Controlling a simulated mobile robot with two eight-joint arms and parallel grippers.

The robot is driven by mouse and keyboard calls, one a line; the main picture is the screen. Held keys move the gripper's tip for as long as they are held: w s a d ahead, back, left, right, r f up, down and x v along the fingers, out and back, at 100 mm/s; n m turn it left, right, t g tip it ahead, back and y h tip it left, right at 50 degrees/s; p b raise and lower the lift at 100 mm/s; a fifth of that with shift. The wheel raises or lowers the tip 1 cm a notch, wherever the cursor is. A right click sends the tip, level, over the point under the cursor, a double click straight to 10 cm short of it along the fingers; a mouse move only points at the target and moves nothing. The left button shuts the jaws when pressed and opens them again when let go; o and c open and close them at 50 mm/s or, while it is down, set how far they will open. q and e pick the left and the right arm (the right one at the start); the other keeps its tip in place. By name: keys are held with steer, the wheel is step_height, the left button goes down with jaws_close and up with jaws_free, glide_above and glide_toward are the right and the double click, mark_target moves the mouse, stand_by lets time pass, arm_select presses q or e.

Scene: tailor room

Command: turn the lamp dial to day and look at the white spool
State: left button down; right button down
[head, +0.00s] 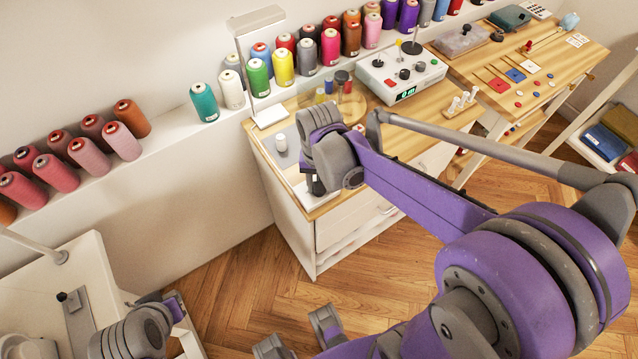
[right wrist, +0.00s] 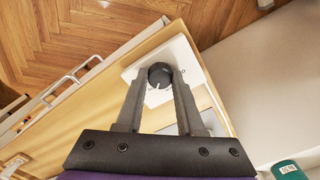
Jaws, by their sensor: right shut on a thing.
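The lamp dial (right wrist: 160,75) is a dark round knob on a white plate (right wrist: 136,72) at the table edge. In the right wrist view my right gripper (right wrist: 159,84) is shut on it, one finger on each side. The marks around the knob are too small to read. A cream-white spool (head: 231,89) stands on the wall ledge. My left wrist (head: 135,338) shows at lower left; its jaws are unclear.
A white lamp (head: 244,60) stands at the table's back left. Colored spools line the ledge (head: 180,128). A white table (head: 88,265) is at lower left. The wooden floor (head: 225,290) between is clear.

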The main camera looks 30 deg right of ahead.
steer(key=shift+m, duration=0.5)
steer(key=c, duration=0.5)
jaws_free()
steer(key=shift+r, duration=0.1)
step_height(320, 180, up, 11)
steer(key=shift+f+p, duration=0.15)
steer(key=shift+p, duration=0.5)
steer(key=shift+s, duration=0.1)
